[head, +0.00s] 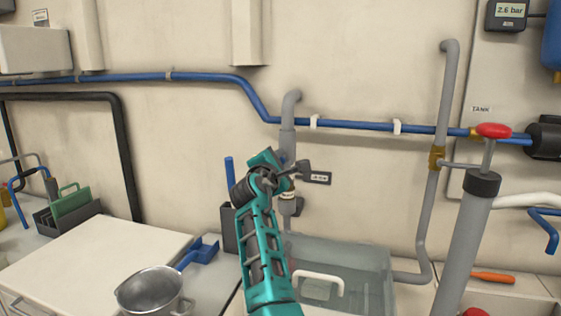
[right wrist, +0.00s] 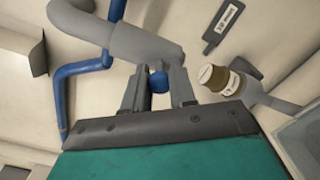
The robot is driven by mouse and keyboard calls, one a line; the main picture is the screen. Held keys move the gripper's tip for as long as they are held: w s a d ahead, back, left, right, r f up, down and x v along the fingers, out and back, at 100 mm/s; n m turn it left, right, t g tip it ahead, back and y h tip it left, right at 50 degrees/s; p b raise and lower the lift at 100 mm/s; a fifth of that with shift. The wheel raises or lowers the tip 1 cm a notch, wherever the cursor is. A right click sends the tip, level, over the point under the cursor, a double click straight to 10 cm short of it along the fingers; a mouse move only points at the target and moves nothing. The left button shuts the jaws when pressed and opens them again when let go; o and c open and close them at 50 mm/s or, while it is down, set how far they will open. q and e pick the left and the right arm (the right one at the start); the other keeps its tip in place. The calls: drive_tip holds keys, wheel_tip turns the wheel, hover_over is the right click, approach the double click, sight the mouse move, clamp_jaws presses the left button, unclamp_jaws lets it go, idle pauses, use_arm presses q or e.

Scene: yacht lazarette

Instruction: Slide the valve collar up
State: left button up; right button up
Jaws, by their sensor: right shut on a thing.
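My right gripper (head: 276,172) is at the upright grey pipe (head: 287,145), at the end of my teal arm. It also shows in the right wrist view (right wrist: 160,88), with its two grey fingers shut on a small blue piece (right wrist: 158,80), which I take to be the valve collar. The fingers hide most of it. Just beyond the fingertips is the thick grey sleeve of the pipe (right wrist: 145,42). A brass, white-labelled fitting (right wrist: 218,78) and a dark tag (right wrist: 222,28) are to the right of the fingers. My left gripper is not in view.
A blue pipe (head: 360,125) runs along the wall behind. A clear bin with a white handle (head: 318,275) stands below right of my arm. A steel pot (head: 150,290) is on the white counter (head: 90,250). A grey pump cylinder (head: 465,240) stands at the right.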

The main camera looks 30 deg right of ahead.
clamp_jaws()
drive_tip(key=shift+f+p, duration=0.3)
drive_tip(key=shift+p, duration=0.2)
drive_tip(key=shift+f, duration=0.1)
drive_tip(key=o, duration=0.8)
unclamp_jaws()
drive_tip(key=shift+c, duration=0.2)
